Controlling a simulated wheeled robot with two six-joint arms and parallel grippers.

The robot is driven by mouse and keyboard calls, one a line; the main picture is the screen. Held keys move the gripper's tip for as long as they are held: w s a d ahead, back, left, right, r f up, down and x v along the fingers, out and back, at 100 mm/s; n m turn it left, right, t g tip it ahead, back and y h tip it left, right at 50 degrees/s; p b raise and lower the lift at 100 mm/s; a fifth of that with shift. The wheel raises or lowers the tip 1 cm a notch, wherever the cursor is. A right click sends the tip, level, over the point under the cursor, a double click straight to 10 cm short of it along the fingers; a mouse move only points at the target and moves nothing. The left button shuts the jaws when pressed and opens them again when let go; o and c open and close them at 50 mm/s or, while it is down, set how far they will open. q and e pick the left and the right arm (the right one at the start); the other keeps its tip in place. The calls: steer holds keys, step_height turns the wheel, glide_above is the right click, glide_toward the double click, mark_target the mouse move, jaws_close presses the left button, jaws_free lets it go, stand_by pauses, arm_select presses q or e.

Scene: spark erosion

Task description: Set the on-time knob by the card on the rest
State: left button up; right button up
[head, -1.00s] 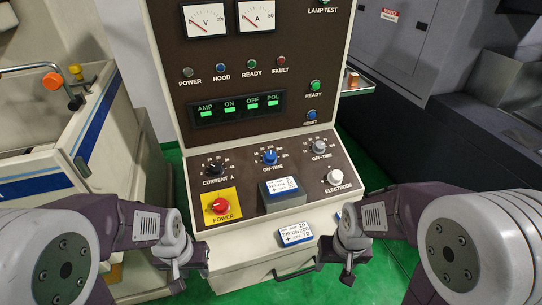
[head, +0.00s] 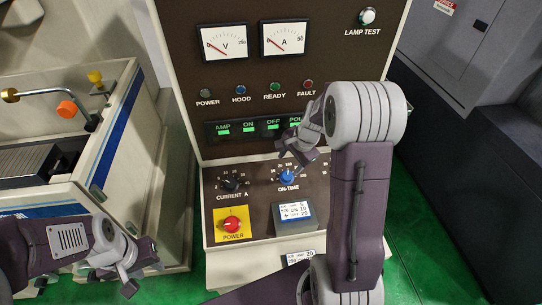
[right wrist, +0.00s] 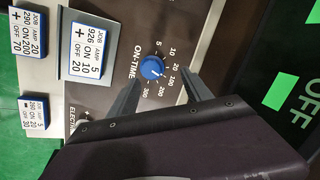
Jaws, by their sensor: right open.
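The blue on-time knob (head: 287,176) sits on the sloped panel; it also shows in the right wrist view (right wrist: 151,67), its white mark toward the scale's high-number side, exact value unclear. The card on the rest (head: 295,212) reads job 926, AMP 5, ON 10, OFF 20 in the right wrist view (right wrist: 86,52). My right gripper (head: 303,160) is open close to the knob; its fingers (right wrist: 163,78) show apart at either side, and I cannot tell whether they touch it. My left gripper (head: 140,278) is low at the left, away from the panel, its jaws unclear.
Other cards lie nearby, one reading ON 200 (right wrist: 28,32) and one partly blurred (right wrist: 34,113). The current knob (head: 230,185) and red power knob (head: 232,224) are left of the on-time knob. My right arm hides the off-time and electrode knobs in the head view.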

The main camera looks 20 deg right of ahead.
mark_target(289, 175)
steer(key=f, duration=0.4)
steer(key=f+p, duration=0.1)
steer(key=f, duration=0.2)
steer(key=shift+w+d+f, duration=0.1)
steer(key=shift+w+d, duration=0.2)
steer(key=shift+w, duration=0.1)
steer(key=shift+f, duration=0.2)
steer(key=shift+s+a, duration=0.15)
steer(key=shift+f, duration=0.1)
steer(key=c, duration=0.9)
arm_select(q)
steer(key=shift+s+a+r, duration=0.2)
steer(key=shift+s+r, duration=0.4)
steer(key=shift+r, duration=0.35)
arm_select(e)
jaws_close()
